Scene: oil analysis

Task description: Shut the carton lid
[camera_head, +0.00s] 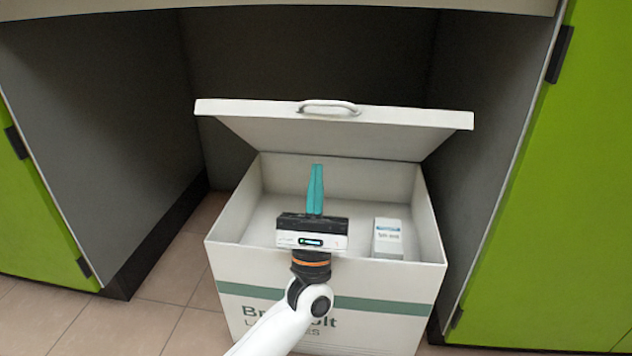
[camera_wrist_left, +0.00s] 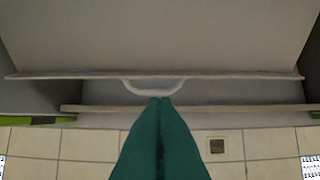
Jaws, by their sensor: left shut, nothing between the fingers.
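The white carton (camera_head: 400,281) stands on the floor with a green stripe and dark lettering on its front. Its lid (camera_head: 390,137) is hinged at the back and tilted up, open. A handle (camera_head: 328,107) sits on the lid's raised edge; the handle also shows in the left wrist view (camera_wrist_left: 153,88). My left gripper (camera_head: 317,168) has teal fingers, shut and empty, above the carton's opening and pointing toward the lid. In the left wrist view, the fingertips (camera_wrist_left: 161,100) appear just below the handle; whether they touch it I cannot tell. My right gripper is not in view.
A small white box (camera_head: 387,239) lies inside the carton at the right. The carton stands in a dark recess under a counter (camera_head: 300,4). Green cabinet doors (camera_head: 570,190) flank it. Tiled floor (camera_head: 170,265) is free at the left.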

